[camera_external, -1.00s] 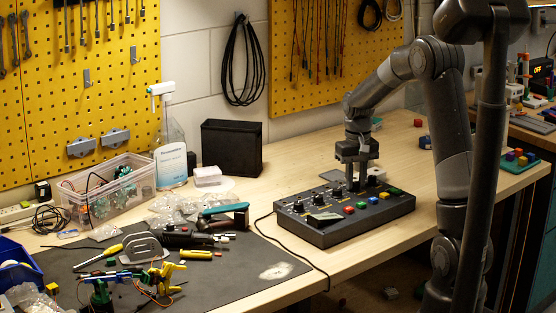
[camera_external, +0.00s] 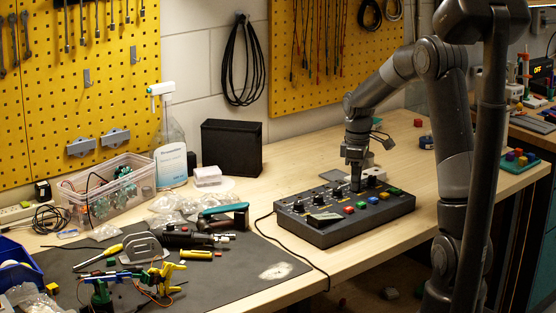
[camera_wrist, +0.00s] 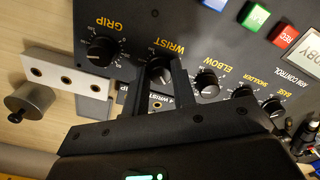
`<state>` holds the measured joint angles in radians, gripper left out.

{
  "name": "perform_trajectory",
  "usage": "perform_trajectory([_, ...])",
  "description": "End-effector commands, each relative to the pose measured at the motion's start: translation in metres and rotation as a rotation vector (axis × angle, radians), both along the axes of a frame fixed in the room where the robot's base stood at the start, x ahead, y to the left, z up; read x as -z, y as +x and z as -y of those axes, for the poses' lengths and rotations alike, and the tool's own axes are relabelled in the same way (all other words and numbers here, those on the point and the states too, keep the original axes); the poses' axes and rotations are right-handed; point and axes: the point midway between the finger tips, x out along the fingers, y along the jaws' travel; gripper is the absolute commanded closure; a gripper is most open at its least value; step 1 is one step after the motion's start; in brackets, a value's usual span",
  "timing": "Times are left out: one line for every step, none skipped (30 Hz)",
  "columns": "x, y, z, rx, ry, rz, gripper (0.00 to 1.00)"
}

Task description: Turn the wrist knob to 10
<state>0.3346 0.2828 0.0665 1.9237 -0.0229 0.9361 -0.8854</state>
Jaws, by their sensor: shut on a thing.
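The dark control box (camera_external: 318,234) sits on the wooden bench, with a row of black knobs and several coloured buttons. My gripper (camera_external: 356,188) points straight down at its far right knob row. In the wrist view, my gripper (camera_wrist: 161,66) is shut on the black WRIST knob (camera_wrist: 159,74), between the GRIP knob (camera_wrist: 101,50) and the ELBOW knob (camera_wrist: 206,84). The fingers hide the sides of the knob and most of its dial marks. I cannot read its setting.
A white bar with holes (camera_wrist: 64,77) and a grey cylinder (camera_wrist: 32,101) lie beside the box in the wrist view. A black cable runs from the box's left side. A dark mat with tools (camera_external: 230,275) lies to the left.

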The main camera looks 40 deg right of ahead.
Motion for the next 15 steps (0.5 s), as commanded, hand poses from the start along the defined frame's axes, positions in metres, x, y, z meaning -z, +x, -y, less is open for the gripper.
perform_trajectory([-0.0009,0.0008,0.0006,-0.042,0.000,0.003,0.99])
perform_trajectory([-0.0009,0.0008,0.0006,-0.070,0.000,0.003,0.99])
perform_trajectory([-0.0009,0.0008,0.0008,-0.108,-0.001,0.003,0.99])
perform_trajectory([-0.0009,0.0009,0.0009,-0.137,-0.001,0.003,0.99])
perform_trajectory([-0.0009,0.0009,0.0008,-0.165,-0.001,0.003,0.99])
perform_trajectory([-0.0009,0.0010,0.0007,-0.203,-0.001,0.003,0.99])
perform_trajectory([-0.0009,0.0011,0.0008,-0.232,-0.001,0.003,0.99])
perform_trajectory([-0.0009,0.0011,0.0009,-0.260,-0.001,0.003,0.99])
perform_trajectory([-0.0009,0.0011,0.0009,-0.298,-0.002,0.003,0.99])
perform_trajectory([-0.0009,0.0012,0.0010,-0.326,-0.001,0.003,0.99])
perform_trajectory([-0.0009,0.0013,0.0010,-0.355,-0.001,0.003,0.99])
perform_trajectory([-0.0009,0.0013,0.0010,-0.393,-0.001,0.003,0.99])
perform_trajectory([-0.0010,0.0014,0.0009,-0.421,-0.001,0.003,0.99])
perform_trajectory([-0.0010,0.0015,0.0010,-0.450,-0.001,0.003,0.99])
perform_trajectory([-0.0010,0.0015,0.0011,-0.488,-0.001,0.003,0.99])
